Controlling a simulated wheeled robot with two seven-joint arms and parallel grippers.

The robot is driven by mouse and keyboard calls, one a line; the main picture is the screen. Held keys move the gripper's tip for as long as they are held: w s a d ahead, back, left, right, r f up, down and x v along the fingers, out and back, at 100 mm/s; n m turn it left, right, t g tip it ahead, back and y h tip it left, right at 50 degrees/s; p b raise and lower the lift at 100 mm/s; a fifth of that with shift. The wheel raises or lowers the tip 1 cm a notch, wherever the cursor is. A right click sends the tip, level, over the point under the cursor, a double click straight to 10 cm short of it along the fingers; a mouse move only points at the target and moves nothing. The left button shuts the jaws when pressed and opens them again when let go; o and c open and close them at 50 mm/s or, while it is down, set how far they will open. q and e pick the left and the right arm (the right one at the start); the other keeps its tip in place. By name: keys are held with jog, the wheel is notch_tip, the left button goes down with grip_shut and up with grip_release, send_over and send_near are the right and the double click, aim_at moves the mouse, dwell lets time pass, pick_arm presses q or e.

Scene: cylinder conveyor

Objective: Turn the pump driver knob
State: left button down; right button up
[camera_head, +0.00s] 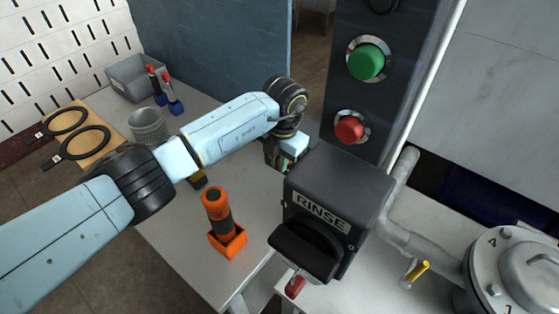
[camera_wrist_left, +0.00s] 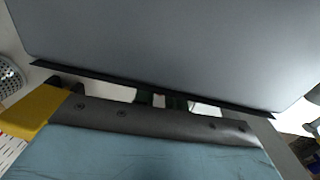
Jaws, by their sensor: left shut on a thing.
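My left arm reaches in from the left, and its gripper (camera_head: 285,155) is low behind the dark box marked RINSE (camera_head: 335,180), partly hidden by it. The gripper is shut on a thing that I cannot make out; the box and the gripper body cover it. In the left wrist view a large grey surface (camera_wrist_left: 170,45) with a dark edge is close ahead, and small dark green parts show at the gripper (camera_wrist_left: 160,100). A wide black knob (camera_head: 305,250) is on the front of the RINSE box, apart from the gripper. No knob is clearly labelled as the pump driver's. My right gripper is not in view.
An orange-and-black tool (camera_head: 216,210) stands in an orange holder on the white table under my arm. A grey bin (camera_head: 135,77), a mesh cup (camera_head: 148,126) and black rings (camera_head: 80,143) are at the left. A dark column carries green (camera_head: 365,62) and red (camera_head: 349,130) buttons.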

pick_arm(q)
jog(key=shift+w+a+f+g+h+b, duration=0.1)
jog(key=shift+g+h+b, duration=0.3)
jog(key=shift+h+b, duration=0.15)
jog(key=shift+w+a+g+h+b, duration=0.1)
jog(key=shift+g+h+b, duration=0.3)
jog(key=shift+h, duration=0.15)
jog(key=shift+a+g+h+b, duration=0.1)
jog(key=shift+g+h+b, duration=0.8)
jog(key=shift+h+b, duration=0.5)
jog(key=c, duration=1.4)
grip_release()
jog(key=shift+c, duration=0.2)
